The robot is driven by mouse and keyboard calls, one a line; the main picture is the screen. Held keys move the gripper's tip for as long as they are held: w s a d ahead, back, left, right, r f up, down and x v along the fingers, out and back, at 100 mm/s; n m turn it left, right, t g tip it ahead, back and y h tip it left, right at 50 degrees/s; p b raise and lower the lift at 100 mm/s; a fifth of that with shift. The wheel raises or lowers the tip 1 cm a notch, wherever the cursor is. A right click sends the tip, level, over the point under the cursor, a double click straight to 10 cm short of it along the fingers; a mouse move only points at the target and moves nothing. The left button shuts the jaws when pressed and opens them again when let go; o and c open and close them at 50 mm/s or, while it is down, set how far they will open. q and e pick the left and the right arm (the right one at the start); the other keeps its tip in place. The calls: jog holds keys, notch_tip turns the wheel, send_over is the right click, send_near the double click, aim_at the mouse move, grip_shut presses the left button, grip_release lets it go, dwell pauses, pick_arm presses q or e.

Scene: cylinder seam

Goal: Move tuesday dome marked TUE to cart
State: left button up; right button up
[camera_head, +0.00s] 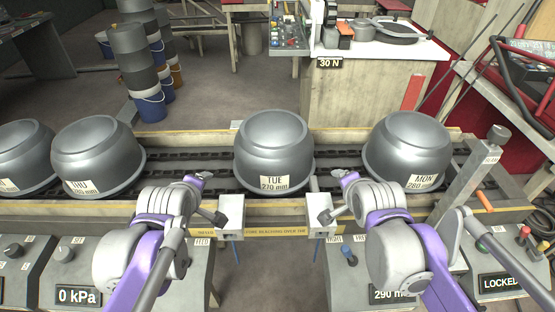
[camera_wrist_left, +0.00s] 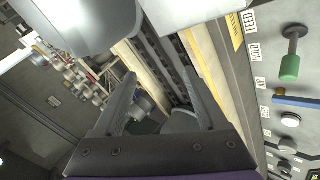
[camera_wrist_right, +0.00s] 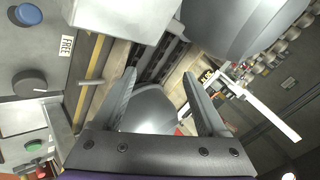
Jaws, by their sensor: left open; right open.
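The Tuesday dome (camera_head: 273,140) is a grey rounded vessel labelled TUE 270 mm, sitting on the conveyor at the centre of the head view. My left gripper (camera_head: 212,197) is open and empty at its front left. My right gripper (camera_head: 332,196) is open and empty at its front right. Neither touches the dome. Large grey domes fill the top of the left wrist view (camera_wrist_left: 85,22) and the right wrist view (camera_wrist_right: 235,25); their labels are not visible there. I cannot tell for certain which thing is the cart.
The MON dome (camera_head: 408,140) stands right on the conveyor, the THU dome (camera_head: 95,150) left, with another dome (camera_head: 22,145) beyond. Two white blocks (camera_head: 231,214) (camera_head: 320,214) stand on the front rail. A red-framed rack (camera_head: 530,70) is far right. Behind are a bench (camera_head: 355,95) and buckets (camera_head: 150,107).

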pick_arm(q)
jog(key=w+d+n+t+b, duration=0.1)
jog(key=w+n+b, duration=0.1)
jog(key=w+n, duration=0.3)
jog(key=w, duration=0.4)
jog(key=shift+d+r+t, duration=0.25)
jog(key=shift+r+t, duration=0.05)
jog(key=shift+t, duration=0.1)
pick_arm(e)
jog(key=w+m+t, duration=0.1)
jog(key=w+m, duration=0.4)
jog(key=w, duration=0.4)
jog(key=shift+r+t, duration=0.3)
jog(key=shift+t, duration=0.1)
jog(key=shift+a, duration=0.1)
